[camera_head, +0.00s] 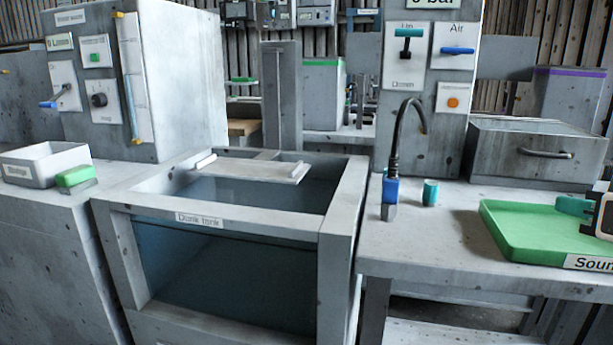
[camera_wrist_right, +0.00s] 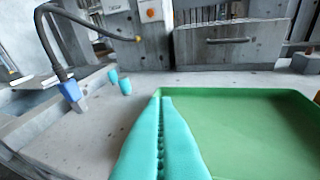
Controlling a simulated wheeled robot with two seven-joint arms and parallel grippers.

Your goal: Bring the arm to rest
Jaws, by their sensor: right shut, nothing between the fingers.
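My right gripper (camera_head: 566,207) shows at the right edge of the head view, over the green tray. In the right wrist view its two teal fingers (camera_wrist_right: 164,102) lie together, shut, with nothing between them. They point over the left part of the green tray (camera_wrist_right: 245,110), which looks empty where it shows. My left gripper is in neither view.
The Dunk tank (camera_head: 200,219) stands open at centre, with a pale plate (camera_head: 250,168) across its top. A black hose with a blue fitting (camera_head: 390,190) and a teal cap (camera_head: 430,192) stand left of the tray. A grey drawer box (camera_head: 540,150) is behind it.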

